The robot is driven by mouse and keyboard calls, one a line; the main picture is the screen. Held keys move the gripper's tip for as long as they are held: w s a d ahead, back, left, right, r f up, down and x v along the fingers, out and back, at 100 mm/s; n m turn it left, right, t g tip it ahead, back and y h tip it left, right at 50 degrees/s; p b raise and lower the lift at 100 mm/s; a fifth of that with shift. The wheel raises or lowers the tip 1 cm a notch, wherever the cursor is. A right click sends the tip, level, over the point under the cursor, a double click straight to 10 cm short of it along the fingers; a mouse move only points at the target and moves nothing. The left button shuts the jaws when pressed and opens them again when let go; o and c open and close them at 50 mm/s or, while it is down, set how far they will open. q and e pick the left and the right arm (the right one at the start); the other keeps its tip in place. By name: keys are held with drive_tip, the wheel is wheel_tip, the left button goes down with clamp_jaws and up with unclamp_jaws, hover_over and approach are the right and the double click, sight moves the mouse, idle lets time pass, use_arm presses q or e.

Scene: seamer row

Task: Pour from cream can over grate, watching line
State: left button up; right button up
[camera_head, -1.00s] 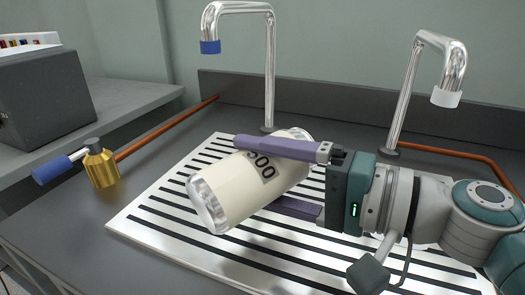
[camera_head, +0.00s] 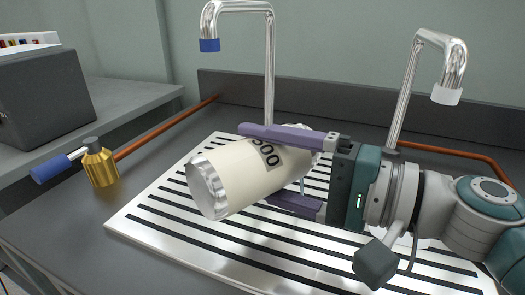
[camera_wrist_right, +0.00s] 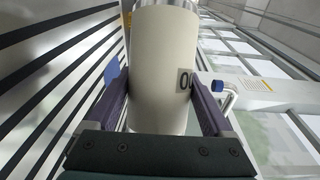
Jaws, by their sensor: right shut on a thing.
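The cream can (camera_head: 235,182) is cream-coloured with silvery ends and a "500" label. My right gripper (camera_head: 257,165) is shut on it, with purple fingers on either side of its body. The can lies nearly on its side above the grate, its left end toward the viewer and lower. A thin pale streak shows below its right end; I cannot tell if it is liquid. The slotted metal grate (camera_head: 150,228) lies beneath. The can (camera_wrist_right: 163,60) also fills the middle of the right wrist view between the fingers. No line on the can can be made out. My left gripper is not in view.
A blue-tipped tap (camera_head: 269,70) and a white-tipped tap (camera_head: 405,95) stand behind the grate. A brass valve (camera_head: 100,168) with a blue handle is at left, by a copper pipe (camera_head: 160,130). A dark box (camera_head: 45,95) sits on the left shelf.

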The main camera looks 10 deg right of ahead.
drive_tip(key=shift+w+d+r+m+t+y+b, duration=0.2)
drive_tip(key=shift+r+m, duration=0.25)
drive_tip(key=shift+m, duration=0.3)
drive_tip(key=shift+w+d+r+m+t+y+b, duration=0.1)
drive_tip(key=shift+d+r+m+t+y+b, duration=0.15)
drive_tip(key=shift+r+m, duration=0.35)
idle(1.4)
